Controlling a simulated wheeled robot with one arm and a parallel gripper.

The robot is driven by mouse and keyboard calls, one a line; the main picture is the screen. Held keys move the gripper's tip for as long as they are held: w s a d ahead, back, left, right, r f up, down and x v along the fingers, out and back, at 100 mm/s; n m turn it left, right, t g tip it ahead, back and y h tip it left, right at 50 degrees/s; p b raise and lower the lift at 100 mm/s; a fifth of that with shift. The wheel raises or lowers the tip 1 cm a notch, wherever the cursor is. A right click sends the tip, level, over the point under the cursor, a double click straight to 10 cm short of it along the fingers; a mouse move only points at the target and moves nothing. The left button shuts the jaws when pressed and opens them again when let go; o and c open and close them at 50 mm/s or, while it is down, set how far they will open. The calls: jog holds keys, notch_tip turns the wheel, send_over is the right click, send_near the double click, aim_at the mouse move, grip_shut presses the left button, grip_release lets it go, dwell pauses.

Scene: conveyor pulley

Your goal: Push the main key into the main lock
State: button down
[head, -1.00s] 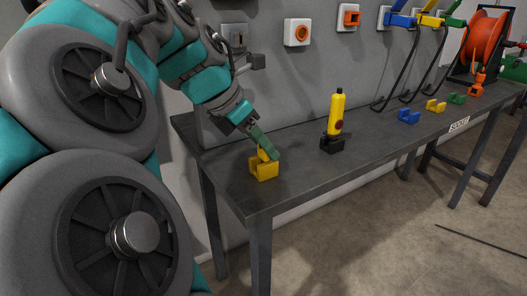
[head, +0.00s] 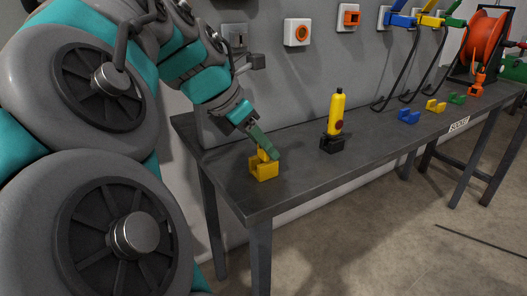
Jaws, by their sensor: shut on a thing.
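My gripper (head: 265,149) points down at a yellow block (head: 263,171) on the near left end of the dark bench. Its green fingers are shut on a small yellow piece at the top of this block. This may be the main key, but the fingers hide most of it and I cannot tell its shape. The main lock is not clearly identifiable.
A yellow bottle-shaped tool (head: 335,114) stands in a black holder on the bench (head: 300,187). Blue (head: 409,116), yellow (head: 436,105) and green (head: 456,98) blocks sit farther right, near an orange reel (head: 485,38). Coloured levers with black cables hang on the wall.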

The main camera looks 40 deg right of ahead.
jog(key=shift+r+p, duration=0.6)
jog(key=shift+p, duration=0.15)
dwell(0.6)
jog(key=shift+r, duration=3.3)
